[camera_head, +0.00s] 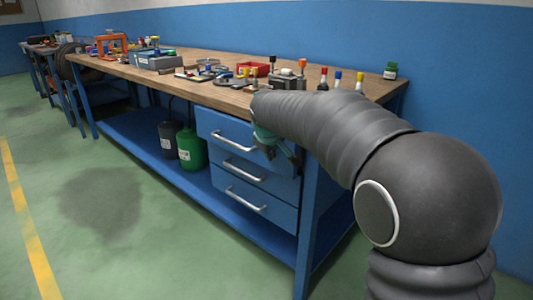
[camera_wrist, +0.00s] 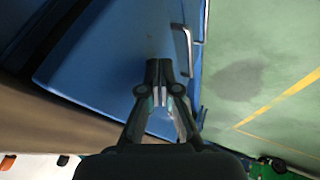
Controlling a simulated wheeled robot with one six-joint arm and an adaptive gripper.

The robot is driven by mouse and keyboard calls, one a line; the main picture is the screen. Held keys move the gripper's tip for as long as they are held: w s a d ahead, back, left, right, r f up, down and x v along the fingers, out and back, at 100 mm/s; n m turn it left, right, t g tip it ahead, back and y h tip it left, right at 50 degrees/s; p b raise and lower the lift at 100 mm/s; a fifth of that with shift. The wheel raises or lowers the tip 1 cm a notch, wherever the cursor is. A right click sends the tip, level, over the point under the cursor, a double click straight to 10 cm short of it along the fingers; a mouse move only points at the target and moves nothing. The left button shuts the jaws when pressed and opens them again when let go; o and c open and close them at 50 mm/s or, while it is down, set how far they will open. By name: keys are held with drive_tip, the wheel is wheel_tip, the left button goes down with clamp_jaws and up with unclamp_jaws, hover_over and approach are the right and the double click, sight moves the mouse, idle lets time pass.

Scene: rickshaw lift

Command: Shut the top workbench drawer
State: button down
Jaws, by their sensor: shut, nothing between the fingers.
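The workbench (camera_head: 190,80) has a blue unit with three stacked drawers under its wooden top. The top drawer (camera_head: 222,126) has a silver bar handle (camera_head: 233,142), and its front seems to stand out a little past the drawers below. My gripper (camera_head: 281,155) is shut and empty at the right end of the top drawer's front, pointing down and partly hidden by my arm. In the wrist view my gripper (camera_wrist: 160,72) shows over a blue drawer face (camera_wrist: 105,60), with a handle (camera_wrist: 185,45) to its right. I cannot tell whether the fingertips touch the drawer.
The middle drawer (camera_head: 232,167) and bottom drawer (camera_head: 232,200) look closed. A blue bench leg (camera_head: 308,230) stands right of the drawers. Green (camera_head: 191,150) and black (camera_head: 168,140) canisters sit on the lower shelf. Tools cover the benchtop. The green floor (camera_head: 110,230) in front is clear.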

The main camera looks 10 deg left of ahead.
drive_tip(key=s+a+r+b, duration=0.1)
drive_tip(key=s+a+r, duration=0.1)
drive_tip(key=s+r, duration=0.7)
drive_tip(key=s+a+f+n+b, duration=0.35)
drive_tip(key=a+f, duration=0.45)
drive_tip(key=f, duration=0.3)
drive_tip(key=n+t+h+b, duration=0.7)
drive_tip(key=n+h, duration=0.4)
drive_tip(key=n, duration=0.5)
approach(281, 158)
drive_tip(key=shift+t, duration=0.3)
drive_tip(key=x, duration=0.3)
drive_tip(key=p+x, duration=0.1)
drive_tip(key=x, duration=0.3)
drive_tip(key=shift+d+f, duration=0.15)
drive_tip(key=shift+f, duration=0.1)
